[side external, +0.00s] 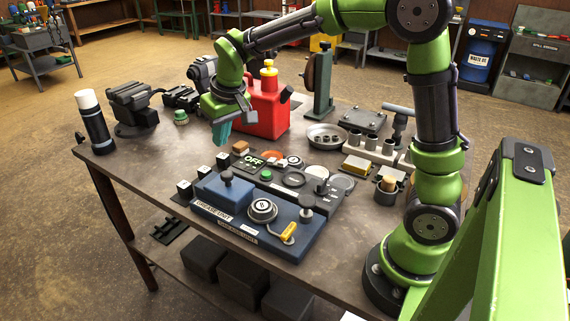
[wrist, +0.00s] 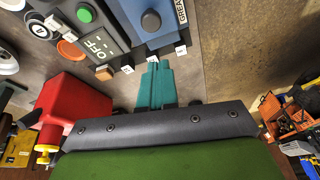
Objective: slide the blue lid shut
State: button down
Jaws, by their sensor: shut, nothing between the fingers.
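The blue lid (side external: 222,193) is a raised blue block with a dark round knob (side external: 226,178) on top. It sits at the left end of the blue grease unit (side external: 290,240) on the bench. In the wrist view the lid (wrist: 135,15) and its knob (wrist: 150,21) show at the top edge, partly cut off. My gripper (side external: 221,133) has teal fingers that are shut and empty. It hangs above the bench, behind the lid and apart from it. In the wrist view the fingers (wrist: 155,85) point toward the lid. I cannot tell how far the lid is open.
A black panel with an OFF sign (side external: 252,160) and round buttons lies behind the blue unit. A red can (side external: 266,110) stands close to my gripper. Small blocks with white tops (side external: 184,188) line the unit's left side.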

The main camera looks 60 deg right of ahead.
aim_at(228, 181)
jog(key=w+f, duration=0.2)
jog(key=w+d+f, duration=0.1)
jog(key=w+f, duration=0.1)
jog(key=f, duration=0.1)
jog(key=w+f, duration=0.2)
jog(key=f, duration=0.1)
jog(key=shift+d+f, duration=0.15)
jog(key=shift+f, duration=0.05)
jog(key=s, duration=0.3)
jog(key=shift+a, duration=0.25)
jog(key=shift+s, duration=0.45)
